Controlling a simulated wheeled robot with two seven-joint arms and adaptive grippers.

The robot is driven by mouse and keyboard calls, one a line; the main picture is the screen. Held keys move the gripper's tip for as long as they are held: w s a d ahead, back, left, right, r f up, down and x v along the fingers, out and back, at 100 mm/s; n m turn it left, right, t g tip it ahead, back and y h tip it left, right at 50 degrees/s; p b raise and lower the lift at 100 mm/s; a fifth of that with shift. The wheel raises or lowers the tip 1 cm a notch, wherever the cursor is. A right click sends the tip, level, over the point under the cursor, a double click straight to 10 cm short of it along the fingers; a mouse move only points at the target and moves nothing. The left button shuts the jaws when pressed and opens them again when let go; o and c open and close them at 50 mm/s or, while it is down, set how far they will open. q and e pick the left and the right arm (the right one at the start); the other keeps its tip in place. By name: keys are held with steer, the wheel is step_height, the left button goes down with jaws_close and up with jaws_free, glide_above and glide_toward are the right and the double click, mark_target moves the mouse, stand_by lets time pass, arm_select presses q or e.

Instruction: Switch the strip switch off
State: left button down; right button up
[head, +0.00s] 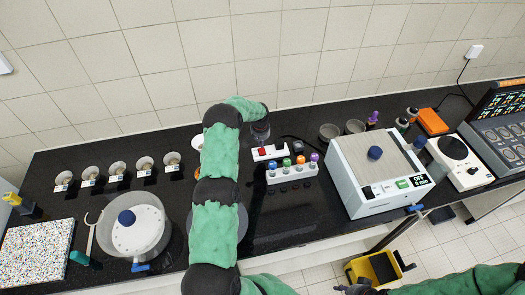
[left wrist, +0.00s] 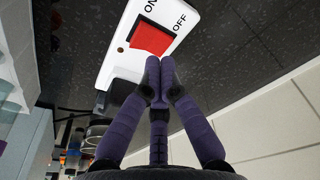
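The white power strip (head: 270,154) lies on the black bench near the middle of the head view. Its red rocker switch (head: 262,152) also shows large in the left wrist view (left wrist: 152,38), with ON printed on one side and OFF on the other. Which side is pressed I cannot tell. My left gripper (head: 261,131) is over the strip. In the left wrist view its fingertips (left wrist: 159,72) are together with nothing between them, close to the rocker's OFF-side edge; contact is unclear. My right gripper (head: 352,289) is partly visible at the bottom edge, away from the bench.
A rack with coloured knobs (head: 291,173) stands just in front of the strip. A white shaker box (head: 380,170) is to the right, and a pot with a lid (head: 138,232) is at left. Small bowls line the back. A yellow bin (head: 380,267) is on the floor.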

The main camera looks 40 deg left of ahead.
mark_target(261, 150)
arm_select(q)
steer(key=shift+r+p, duration=0.4)
steer(key=shift+r, duration=1.6)
